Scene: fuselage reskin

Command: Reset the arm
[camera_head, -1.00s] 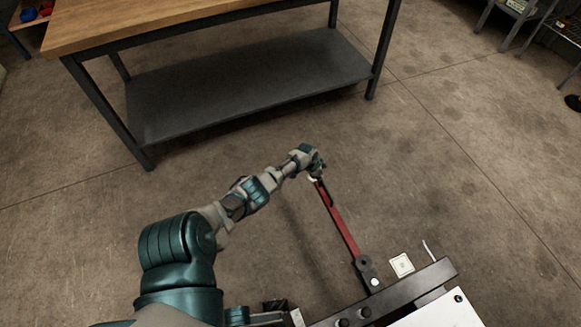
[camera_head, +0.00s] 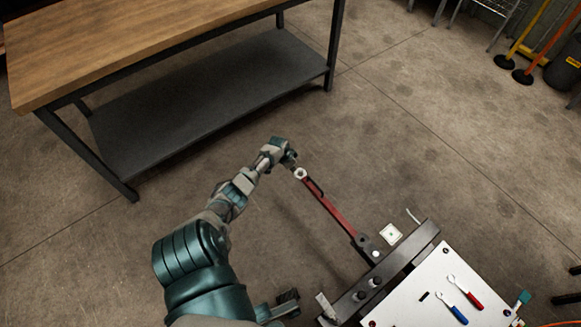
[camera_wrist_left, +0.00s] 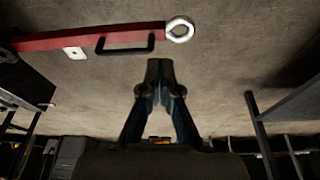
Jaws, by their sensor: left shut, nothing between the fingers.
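My left arm (camera_head: 200,255) reaches forward from the bottom of the head view. Its gripper (camera_head: 291,160) is at the far end, close to the ring end of a red bar (camera_head: 328,210). In the left wrist view the gripper (camera_wrist_left: 160,72) is shut and empty. The red bar (camera_wrist_left: 75,39), with its black handle (camera_wrist_left: 125,49) and metal ring (camera_wrist_left: 180,30), lies across the top of that view, apart from the fingers.
A wooden workbench (camera_head: 130,42) with a dark lower shelf (camera_head: 205,98) stands at upper left. The bar joins a dark frame (camera_head: 400,262) beside a white panel (camera_head: 425,295) carrying red- and blue-handled tools. Open concrete floor (camera_head: 440,150) lies to the right.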

